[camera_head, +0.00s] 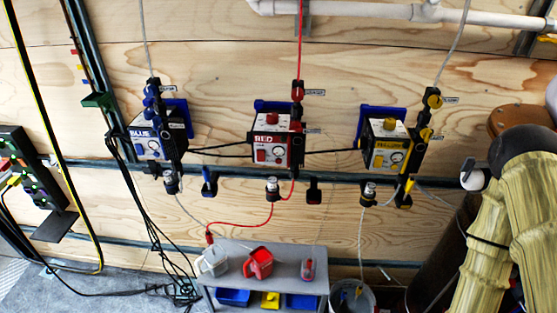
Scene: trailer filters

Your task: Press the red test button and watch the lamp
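The box labelled RED (288,150) is mounted on the plywood wall at the centre of the head view. A red knob (273,119) stands on its top. Its front face has a small red part (263,156) below the label. I cannot tell which of these is the test button. I cannot make out a lamp or whether one is lit. A red-and-black fitting (297,92) with a red line above it sits at the box's upper right. My gripper is not in view.
A blue-labelled box (145,142) hangs left and a yellow-labelled box (385,143) right. Below stands a grey shelf (285,272) with a red cup (259,263) and bins. A bucket (352,297) is beside it. Cables hang at left; a white pipe (380,12) runs above.

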